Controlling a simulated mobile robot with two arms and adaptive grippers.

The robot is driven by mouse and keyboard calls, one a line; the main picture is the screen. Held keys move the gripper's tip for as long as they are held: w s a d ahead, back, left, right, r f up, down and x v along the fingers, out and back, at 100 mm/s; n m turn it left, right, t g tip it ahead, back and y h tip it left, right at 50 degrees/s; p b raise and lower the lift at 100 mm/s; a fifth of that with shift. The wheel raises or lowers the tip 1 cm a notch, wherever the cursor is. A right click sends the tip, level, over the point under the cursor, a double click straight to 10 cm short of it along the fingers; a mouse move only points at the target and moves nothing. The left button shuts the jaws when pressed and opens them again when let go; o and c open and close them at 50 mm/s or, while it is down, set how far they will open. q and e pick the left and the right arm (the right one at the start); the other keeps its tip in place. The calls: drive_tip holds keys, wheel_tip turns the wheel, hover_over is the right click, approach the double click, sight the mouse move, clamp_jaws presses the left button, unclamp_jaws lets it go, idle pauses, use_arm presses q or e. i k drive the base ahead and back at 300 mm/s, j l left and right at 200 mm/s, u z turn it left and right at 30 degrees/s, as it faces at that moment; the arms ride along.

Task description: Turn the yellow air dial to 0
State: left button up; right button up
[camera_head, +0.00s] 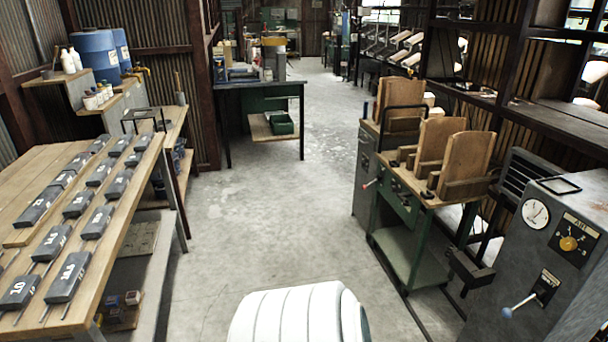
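The yellow air dial (568,243) is a small round knob on a dark plate marked AIR, on the sloped front of a grey machine (505,251) at the right edge. The numbers around the knob are too small to read, so its setting cannot be told. Neither of my grippers shows in the head view.
A round gauge (535,213) and a blue-tipped lever (518,306) are on the same machine. A green-framed stand with wooden boards (459,157) is beside it. A wooden table (28,166) with numbered grey blocks is at left. The concrete floor (260,215) between is clear.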

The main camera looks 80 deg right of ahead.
sight(567, 244)
drive_tip(key=z, duration=4.4)
